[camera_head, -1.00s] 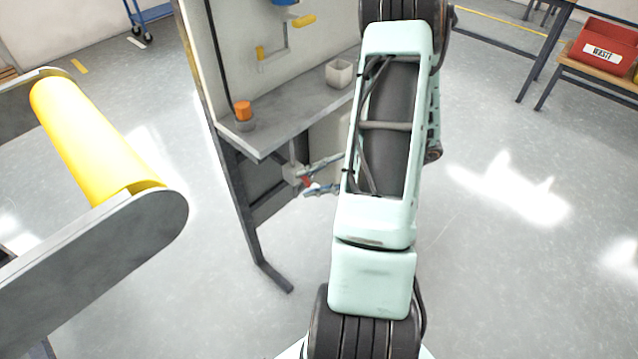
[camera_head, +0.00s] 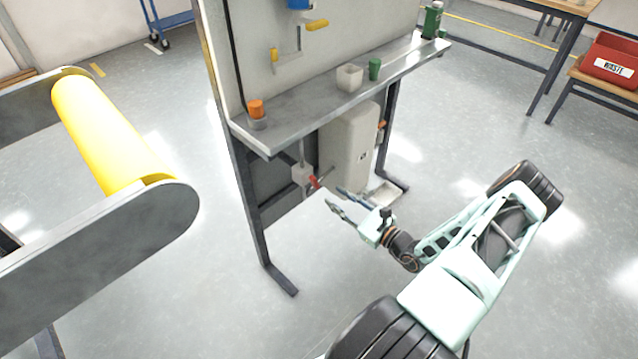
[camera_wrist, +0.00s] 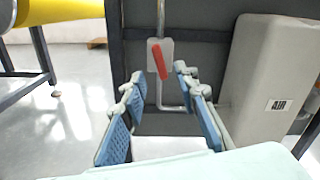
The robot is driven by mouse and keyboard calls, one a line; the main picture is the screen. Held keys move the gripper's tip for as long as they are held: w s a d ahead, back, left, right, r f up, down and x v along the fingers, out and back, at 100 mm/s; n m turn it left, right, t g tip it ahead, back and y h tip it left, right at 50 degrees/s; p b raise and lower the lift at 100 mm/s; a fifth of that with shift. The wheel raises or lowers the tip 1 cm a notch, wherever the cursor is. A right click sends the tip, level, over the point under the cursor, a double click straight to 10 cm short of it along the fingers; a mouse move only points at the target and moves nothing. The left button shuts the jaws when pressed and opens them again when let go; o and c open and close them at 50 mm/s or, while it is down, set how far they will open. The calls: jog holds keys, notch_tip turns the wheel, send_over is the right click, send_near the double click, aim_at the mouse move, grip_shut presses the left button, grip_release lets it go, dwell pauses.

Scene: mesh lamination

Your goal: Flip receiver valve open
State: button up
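The receiver valve is a small grey block (camera_head: 301,175) with a red lever (camera_head: 315,182), on a thin vertical pipe below the bench shelf. In the wrist view the red lever (camera_wrist: 160,61) is tilted slightly from upright, its top leaning left, on the grey valve body (camera_wrist: 152,55). My gripper (camera_head: 334,197) is open and empty, to the right of and a little below the lever in the head view. In the wrist view its blue-padded fingers (camera_wrist: 157,75) are spread, with the lever showing beyond them and between their tips. The fingers appear apart from the lever.
A grey tank labelled AIR (camera_wrist: 265,80) stands right of the valve, below the shelf (camera_head: 285,112). The shelf holds an orange-topped item (camera_head: 256,108), a white cup (camera_head: 349,78) and a green cup (camera_head: 375,69). A yellow roller (camera_head: 105,135) is at left. Open floor lies at right.

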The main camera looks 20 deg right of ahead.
aim_at(316, 183)
jog(key=x, duration=0.9)
jog(key=shift+w+a+f+b, duration=0.1)
jog(key=shift+w+a+b, duration=0.1)
jog(key=shift+w+b, duration=0.15)
grip_shut()
